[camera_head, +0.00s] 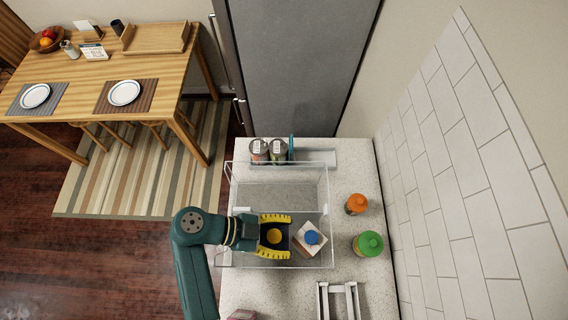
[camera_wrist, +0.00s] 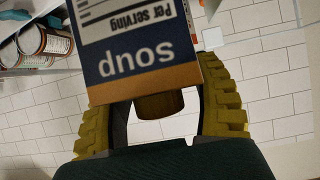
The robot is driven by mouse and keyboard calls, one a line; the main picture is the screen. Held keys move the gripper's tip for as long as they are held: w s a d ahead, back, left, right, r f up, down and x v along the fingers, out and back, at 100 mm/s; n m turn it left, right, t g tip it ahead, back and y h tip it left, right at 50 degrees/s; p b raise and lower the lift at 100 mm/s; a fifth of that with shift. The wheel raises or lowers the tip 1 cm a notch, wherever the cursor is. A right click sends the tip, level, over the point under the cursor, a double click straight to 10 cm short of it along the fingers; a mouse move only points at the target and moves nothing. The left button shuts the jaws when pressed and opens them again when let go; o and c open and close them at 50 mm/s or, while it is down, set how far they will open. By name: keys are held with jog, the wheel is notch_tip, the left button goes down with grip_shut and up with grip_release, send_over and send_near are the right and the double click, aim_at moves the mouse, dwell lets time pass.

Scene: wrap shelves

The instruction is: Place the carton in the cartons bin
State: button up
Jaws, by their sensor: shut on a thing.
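The carton (camera_head: 309,241) has a white top with a blue cap. In the wrist view the carton (camera_wrist: 135,45) shows a dark blue, white and orange label with upside-down "soup" text. My gripper (camera_head: 290,237) is shut on the carton, its yellow fingers on either side of it. A clear two-compartment bin (camera_head: 327,185) stands on the counter. The carton is over or inside its front compartment; its height relative to the rim is hard to tell. The rear compartment looks empty. I cannot read any bin label.
Two cans (camera_head: 268,151) and a thin teal item (camera_head: 291,148) stand behind the bin. An orange-lidded jar (camera_head: 356,204) and a green-lidded jar (camera_head: 368,244) stand to its right. A white rack (camera_head: 338,290) is in front. A tiled wall (camera_head: 450,180) bounds the right.

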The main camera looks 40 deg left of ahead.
jog(key=shift+a+f, duration=0.1)
jog(key=shift+f, duration=2.7)
jog(key=o, duration=1.3)
jog(key=shift+f, duration=0.15)
jog(key=shift+c, duration=0.2)
jog(key=p+v, duration=0.8)
jog(key=v, duration=0.4)
